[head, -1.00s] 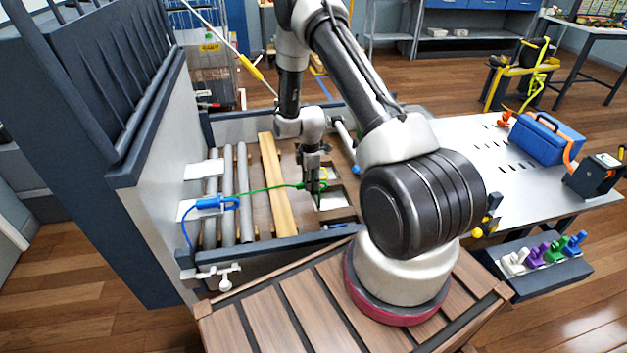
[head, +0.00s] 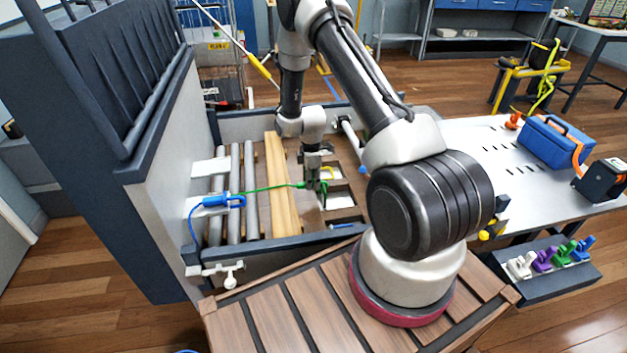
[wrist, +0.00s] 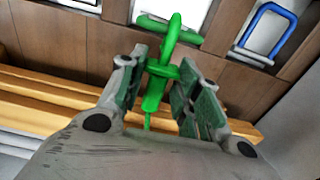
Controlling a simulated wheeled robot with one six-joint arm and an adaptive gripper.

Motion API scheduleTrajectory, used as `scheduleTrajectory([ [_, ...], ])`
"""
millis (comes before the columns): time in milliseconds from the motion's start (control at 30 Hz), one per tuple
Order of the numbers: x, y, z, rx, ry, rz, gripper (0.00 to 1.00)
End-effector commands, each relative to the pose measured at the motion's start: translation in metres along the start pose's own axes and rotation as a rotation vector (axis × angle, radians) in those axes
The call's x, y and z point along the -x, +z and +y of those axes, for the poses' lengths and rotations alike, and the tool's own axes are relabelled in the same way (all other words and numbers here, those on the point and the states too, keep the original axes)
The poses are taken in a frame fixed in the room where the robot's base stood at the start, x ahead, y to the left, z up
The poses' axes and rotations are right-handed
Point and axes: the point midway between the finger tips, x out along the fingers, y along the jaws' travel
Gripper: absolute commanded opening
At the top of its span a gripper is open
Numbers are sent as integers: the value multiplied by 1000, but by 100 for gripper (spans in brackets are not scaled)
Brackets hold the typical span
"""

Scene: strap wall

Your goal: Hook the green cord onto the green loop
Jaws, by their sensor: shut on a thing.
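The green cord (head: 268,187) runs nearly straight from beside a blue handle on the left to my gripper (head: 313,176), over the slatted bench. In the wrist view my gripper (wrist: 160,84) is shut on the cord's green end piece (wrist: 152,94), which sticks out past the fingertips. Green shapes beyond the fingertips (wrist: 176,38) lie over a pale plate. The green end and the green loop overlap there, the same colour, and I cannot tell whether they are hooked or only close. In the head view the gripper partly covers this spot.
A blue loop (wrist: 268,33) stands on a plate to the right in the wrist view. A blue cord with a blue handle (head: 216,200) sits at the left rollers. A yellow plank (head: 281,187) lies under the green cord.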

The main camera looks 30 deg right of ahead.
Motion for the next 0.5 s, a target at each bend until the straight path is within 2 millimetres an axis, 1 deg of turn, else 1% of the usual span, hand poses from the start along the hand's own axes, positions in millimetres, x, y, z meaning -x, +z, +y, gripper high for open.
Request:
scheduleTrajectory([
  [100, 0, 0, 0, 0, 0, 0, 6],
  [133, 0, 0, 0, -1, 0, 0, 35],
  [200, 0, 0, 0, 0, 0, 0, 48],
  [267, 0, 0, 0, 0, 0, 0, 58],
  [500, 0, 0, 0, 0, 0, 0, 58],
])
